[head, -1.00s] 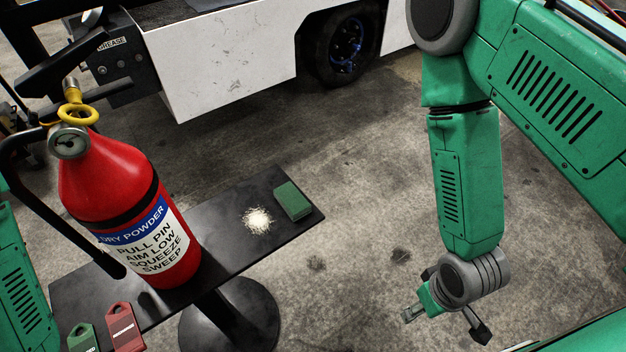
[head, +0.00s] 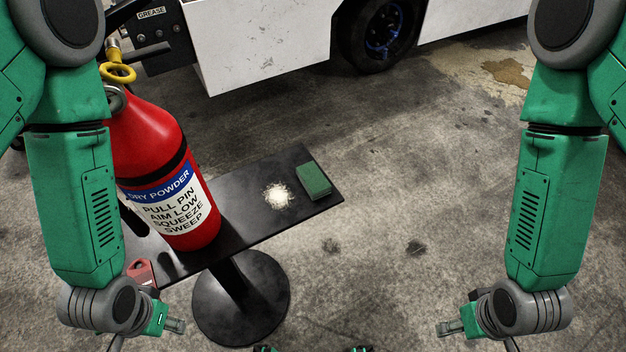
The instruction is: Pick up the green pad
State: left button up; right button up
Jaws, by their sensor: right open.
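The green pad (head: 314,180) lies flat near the right end of a narrow black table (head: 235,226), beside a small patch of white powder (head: 277,196). Nothing touches the pad from above. My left gripper (head: 174,327) is low at the left, in front of the table, with only part of its fingers showing; I cannot tell its opening. My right gripper (head: 448,328) is low at the right, off the table and well away from the pad. It is open and empty.
A red fire extinguisher (head: 165,165) stands on the table's left part, near my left arm. A red tag (head: 140,273) lies at the table's near left. The table has a round black base (head: 240,300). A white vehicle (head: 260,45) is behind. Open concrete floor lies right of the table.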

aim_at(314, 181)
jog(key=i+l+u, duration=0.1)
jog(key=l+u, duration=0.15)
jog(key=l, duration=0.95)
jog(key=i+l+u, duration=0.2)
jog(key=i+l, duration=0.2)
jog(key=l, duration=0.2)
jog(key=i+l+u, duration=0.1)
jog(key=l, duration=0.25)
jog(key=i, duration=0.1)
